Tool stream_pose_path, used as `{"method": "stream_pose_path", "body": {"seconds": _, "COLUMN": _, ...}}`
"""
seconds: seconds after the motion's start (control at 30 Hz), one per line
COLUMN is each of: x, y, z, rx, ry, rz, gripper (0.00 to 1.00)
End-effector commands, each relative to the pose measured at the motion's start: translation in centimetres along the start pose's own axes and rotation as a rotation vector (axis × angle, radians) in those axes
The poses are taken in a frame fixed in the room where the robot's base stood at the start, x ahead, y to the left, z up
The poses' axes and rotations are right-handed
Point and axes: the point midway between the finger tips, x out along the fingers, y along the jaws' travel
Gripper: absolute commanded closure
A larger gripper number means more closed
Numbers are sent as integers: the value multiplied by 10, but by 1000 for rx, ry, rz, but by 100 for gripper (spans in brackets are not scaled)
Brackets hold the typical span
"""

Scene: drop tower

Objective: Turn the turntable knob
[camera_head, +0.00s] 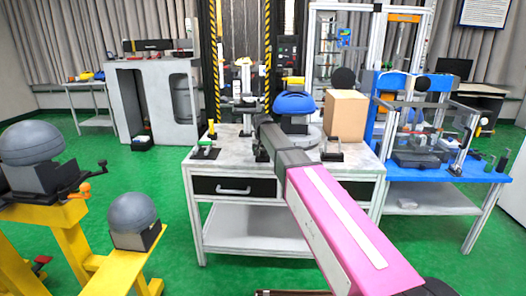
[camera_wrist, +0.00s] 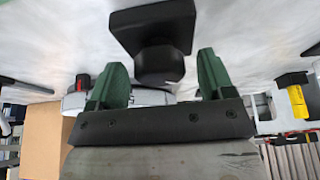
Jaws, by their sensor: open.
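In the wrist view a black round knob (camera_wrist: 158,68) on a square black base (camera_wrist: 152,22) stands on the pale table top. My gripper (camera_wrist: 161,62) is open, with one green finger on each side of the knob. I cannot tell whether either finger touches it. Part of the round grey turntable (camera_wrist: 75,103) shows behind the left finger. In the head view the turntable (camera_head: 314,141) lies on the marble-topped table, with a blue helmet (camera_head: 294,103) above it. My arm covers part of the turntable and hides the knob there.
A cardboard box (camera_head: 346,116) stands right of the helmet. Small clamps stand on the table at the left (camera_head: 207,152) and right (camera_head: 332,149). A blue workbench (camera_head: 440,170) is close on the right. Yellow stands with grey domes (camera_head: 133,212) are at the left. Green floor is clear between.

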Motion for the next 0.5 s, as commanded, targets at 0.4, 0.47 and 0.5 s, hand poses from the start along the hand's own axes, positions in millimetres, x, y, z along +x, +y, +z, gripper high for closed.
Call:
{"method": "stream_pose_path", "body": {"seconds": 0.4, "x": 0, "y": 0, "z": 0, "rx": 0, "ry": 0, "rz": 0, "gripper": 74}}
{"method": "stream_pose_path", "body": {"seconds": 0.47, "x": 0, "y": 0, "z": 0, "rx": 1, "ry": 0, "rz": 1, "gripper": 73}}
{"method": "stream_pose_path", "body": {"seconds": 0.5, "x": 0, "y": 0, "z": 0, "rx": 3, "ry": 0, "rz": 2, "gripper": 73}}
